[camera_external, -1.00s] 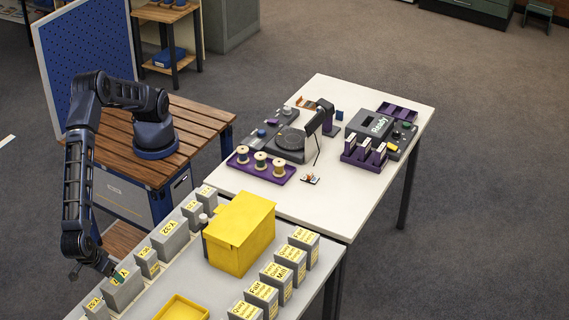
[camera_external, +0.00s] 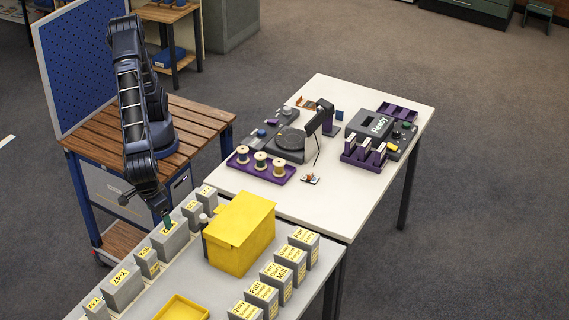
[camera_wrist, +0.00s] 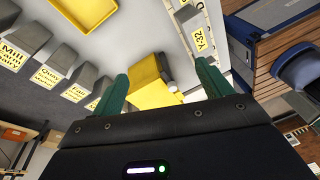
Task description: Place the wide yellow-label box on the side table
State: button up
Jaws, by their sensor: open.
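Two wide grey boxes with yellow labels stand in the left row of the near table: one in front (camera_external: 122,290), its label seeming to read Y-42, and one farther back (camera_external: 170,240). My gripper (camera_external: 167,220) is just above the back one, pointing down and partly covering its label; contact cannot be told. In the wrist view my gripper (camera_wrist: 164,85) has its green fingers spread with nothing held between them. A box label (camera_wrist: 198,40) shows beyond the right finger.
A tall yellow box (camera_external: 240,235) stands right of the gripper, with a small bottle beside it. A yellow tray (camera_external: 182,308) lies in front. Several narrow grey boxes line both sides. The white table (camera_external: 330,205) holds spools and devices, with bare room at its front.

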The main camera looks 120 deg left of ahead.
jog(key=s+a+r+m+h, duration=0.15)
jog(key=a+r, duration=0.35)
jog(key=a, duration=0.5)
jog(key=s+a+r+m+t, duration=0.1)
jog(key=a+r+m, duration=0.25)
jog(key=a, duration=0.75)
jog(key=s+a+r+m+h, duration=0.1)
jog(key=a+r, duration=0.4)
jog(key=a, duration=0.5)
jog(key=s+a+f+m+t, duration=0.2)
jog(key=s+a+m, duration=0.6)
jog(key=s+a, duration=1.3)
jog(key=shift+s+a+f+t, duration=0.15)
jog(key=shift+a+f+t, duration=0.05)
jog(key=shift+t, duration=0.9)
